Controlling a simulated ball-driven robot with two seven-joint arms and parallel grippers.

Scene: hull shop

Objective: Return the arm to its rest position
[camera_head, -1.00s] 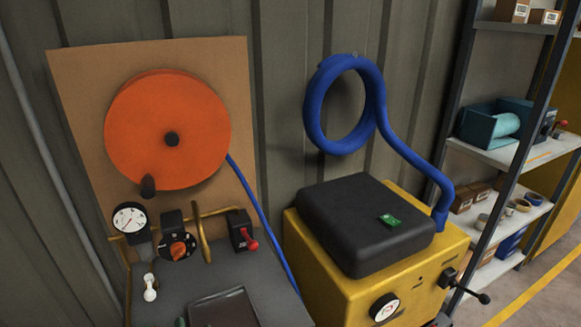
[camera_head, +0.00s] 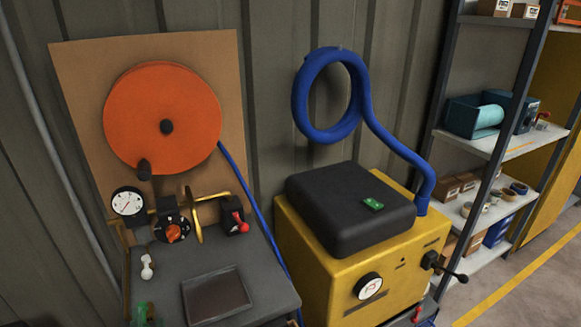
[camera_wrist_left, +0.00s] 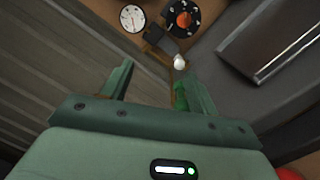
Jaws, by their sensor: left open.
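My left gripper (camera_wrist_left: 158,78) shows in the left wrist view, with its two pale green fingers apart. I see nothing held between them. Past the fingers are a white knob (camera_wrist_left: 180,62) and a small bright green thing (camera_wrist_left: 181,96), which shows close beside the right finger; I cannot tell whether they touch. In the head view a green thing (camera_head: 143,313) is cut off by the bottom edge, below the white knob (camera_head: 147,268). I cannot make out my left gripper clearly there. My right gripper is not in view.
A grey bench holds a dark tray (camera_head: 217,295), a gauge (camera_head: 127,202) and a dial (camera_head: 172,230). An orange reel (camera_head: 163,115) hangs behind. A yellow machine (camera_head: 325,275) with a black pad (camera_head: 350,208) stands right, near shelves (camera_head: 480,144).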

